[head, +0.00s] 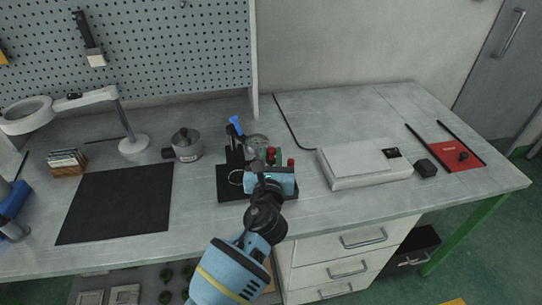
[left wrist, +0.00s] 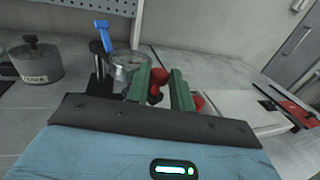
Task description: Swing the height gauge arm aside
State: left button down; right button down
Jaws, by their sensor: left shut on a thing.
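The black wax injection stand (head: 228,190) is on the bench, with a dark upright post, a round dial (head: 257,142) and a blue lever (head: 236,126) at its back. My left gripper (head: 270,156) is over the right part of the stand and hides much of it. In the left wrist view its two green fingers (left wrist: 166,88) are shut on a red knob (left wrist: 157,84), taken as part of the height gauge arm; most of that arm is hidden. Another red part (left wrist: 197,102) shows beside the right finger. My right gripper is not in view.
A grey pot (head: 187,146) and a black mat (head: 118,203) are left of the stand, with a magnifier lamp (head: 134,144) behind the mat.

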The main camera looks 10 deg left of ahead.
pick_arm(q)
jog(key=c, duration=1.2)
grip_release()
jog(key=shift+s, duration=0.1)
jog(key=s, duration=0.7)
jog(key=shift+s+d+p, duration=0.3)
